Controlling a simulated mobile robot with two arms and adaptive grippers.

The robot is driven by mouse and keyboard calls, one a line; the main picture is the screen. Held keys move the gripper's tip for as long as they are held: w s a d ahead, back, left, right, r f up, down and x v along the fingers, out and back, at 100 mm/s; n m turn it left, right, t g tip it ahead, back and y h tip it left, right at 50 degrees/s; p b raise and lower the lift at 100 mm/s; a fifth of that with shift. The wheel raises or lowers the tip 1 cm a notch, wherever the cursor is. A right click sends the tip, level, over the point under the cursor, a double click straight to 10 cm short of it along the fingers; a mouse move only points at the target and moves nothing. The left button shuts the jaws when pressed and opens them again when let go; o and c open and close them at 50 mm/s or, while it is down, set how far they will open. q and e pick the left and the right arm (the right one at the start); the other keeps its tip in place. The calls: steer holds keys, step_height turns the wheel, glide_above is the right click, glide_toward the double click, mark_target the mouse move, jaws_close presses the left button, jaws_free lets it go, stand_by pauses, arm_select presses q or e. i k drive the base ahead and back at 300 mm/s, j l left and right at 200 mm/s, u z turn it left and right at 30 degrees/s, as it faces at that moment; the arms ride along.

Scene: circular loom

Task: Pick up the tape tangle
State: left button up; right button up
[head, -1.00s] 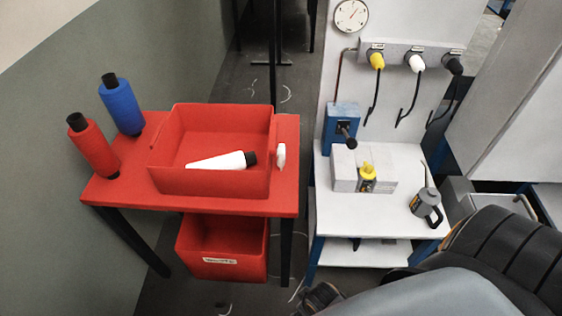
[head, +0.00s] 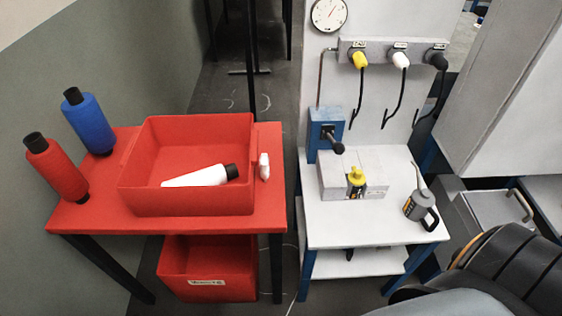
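No thing in the head view is clearly a tape tangle. Thin pale curls (head: 265,103) lie on the dark floor behind the red table (head: 270,196). Another pale strand shows on the floor between the two tables. A small white object (head: 264,166) stands on the red table, just right of the red bin (head: 185,200); I cannot tell what it is. Neither of my grippers is in view.
The bin holds a white black-capped tube (head: 195,178). Red (head: 56,170) and blue (head: 90,122) bottles stand left of it. A lower red bin (head: 208,275) sits beneath.

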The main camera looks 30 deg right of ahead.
mark_target(265, 160)
steer(key=i+z, duration=0.25)
steer(key=z, duration=0.2)
steer(key=i+z, duration=0.25)
steer(key=z, duration=0.2)
